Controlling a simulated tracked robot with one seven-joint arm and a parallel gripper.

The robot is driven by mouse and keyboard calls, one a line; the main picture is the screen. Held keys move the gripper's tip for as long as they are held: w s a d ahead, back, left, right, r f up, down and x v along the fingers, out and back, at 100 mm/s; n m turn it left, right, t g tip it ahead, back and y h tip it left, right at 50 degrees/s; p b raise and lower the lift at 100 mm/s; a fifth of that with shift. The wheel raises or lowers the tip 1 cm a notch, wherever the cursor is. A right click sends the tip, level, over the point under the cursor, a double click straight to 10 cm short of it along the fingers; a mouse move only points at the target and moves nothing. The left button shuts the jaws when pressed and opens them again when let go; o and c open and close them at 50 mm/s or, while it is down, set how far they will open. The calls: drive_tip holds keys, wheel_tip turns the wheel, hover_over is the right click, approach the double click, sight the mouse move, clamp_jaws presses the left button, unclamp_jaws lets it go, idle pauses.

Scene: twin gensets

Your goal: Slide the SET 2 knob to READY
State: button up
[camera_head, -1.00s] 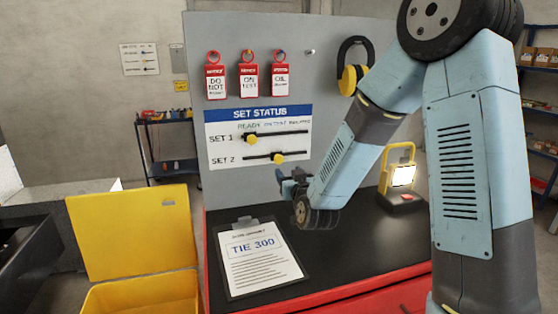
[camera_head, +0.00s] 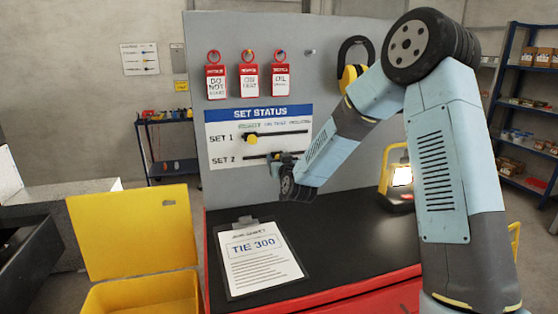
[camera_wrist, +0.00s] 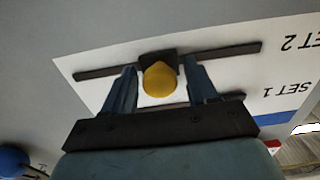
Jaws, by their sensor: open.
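The SET STATUS board (camera_head: 222,121) has two slider slots under column headings, READY leftmost. The SET 1 knob (camera_head: 251,138), yellow, sits at its slot's left end. The SET 2 slot (camera_head: 255,158) is below; its knob is hidden behind my gripper (camera_head: 280,160) in the head view. In the wrist view, where the board appears upside down, the yellow SET 2 knob (camera_wrist: 160,79) sits near mid-slot. My gripper (camera_wrist: 161,88) is open, one finger on each side of the knob, with narrow gaps visible. I cannot tell how deep the fingers reach.
A clipboard (camera_head: 258,262) lies on the black bench top. A lit yellow work lamp (camera_head: 401,176) stands at right. A yellow bin (camera_head: 140,290) is at lower left.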

clamp_jaws()
idle(0.5)
